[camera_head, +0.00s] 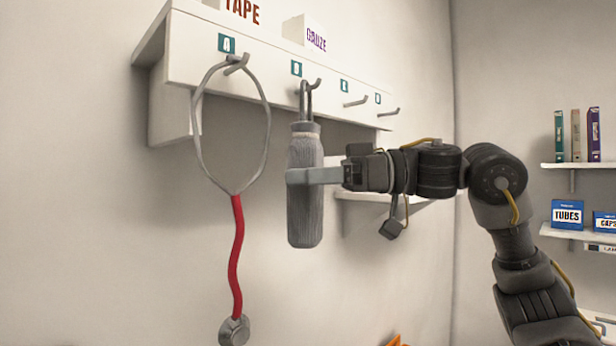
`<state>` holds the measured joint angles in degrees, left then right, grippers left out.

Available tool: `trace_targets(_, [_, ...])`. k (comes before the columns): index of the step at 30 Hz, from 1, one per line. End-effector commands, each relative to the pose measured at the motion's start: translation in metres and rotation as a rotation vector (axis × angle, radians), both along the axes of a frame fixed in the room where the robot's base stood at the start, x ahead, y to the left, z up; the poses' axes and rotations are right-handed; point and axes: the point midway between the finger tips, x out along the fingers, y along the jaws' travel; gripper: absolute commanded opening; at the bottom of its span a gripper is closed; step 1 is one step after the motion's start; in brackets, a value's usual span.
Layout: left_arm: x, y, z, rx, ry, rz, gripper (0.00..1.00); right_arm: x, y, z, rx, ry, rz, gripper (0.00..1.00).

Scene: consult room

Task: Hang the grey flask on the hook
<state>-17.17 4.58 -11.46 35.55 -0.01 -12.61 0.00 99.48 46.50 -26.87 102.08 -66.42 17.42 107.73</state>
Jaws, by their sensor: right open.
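The grey flask (305,215) hangs upright below the white rack, its loop (306,101) at the hook labelled B (314,85). The loop appears to be over this hook. My right gripper (300,177) comes in from the right at the flask's upper body. It is open, with a finger across the front of the flask; the far finger is hidden. I cannot tell whether the finger touches the flask. My left gripper is not in view.
A stethoscope (237,250) with red tubing hangs on hook A to the left. Two empty hooks (356,102) lie to the right. TAPE (240,8) and GAUZE (316,40) boxes stand on the rack (200,62). Shelves (570,165) with books and boxes are at right.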

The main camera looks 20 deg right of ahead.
Motion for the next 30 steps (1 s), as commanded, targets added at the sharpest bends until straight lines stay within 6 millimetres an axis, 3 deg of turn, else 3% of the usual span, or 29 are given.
trace_targets(8, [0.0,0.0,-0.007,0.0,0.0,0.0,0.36,-0.003,-0.009,-0.002,0.0,0.0,-0.002,0.91])
trace_targets(21, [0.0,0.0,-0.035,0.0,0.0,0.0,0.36,-0.038,-0.081,0.003,0.002,-0.001,-0.002,0.91])
trace_targets(30, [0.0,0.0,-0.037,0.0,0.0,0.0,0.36,-0.046,-0.098,0.005,0.0,-0.001,0.0,0.91])
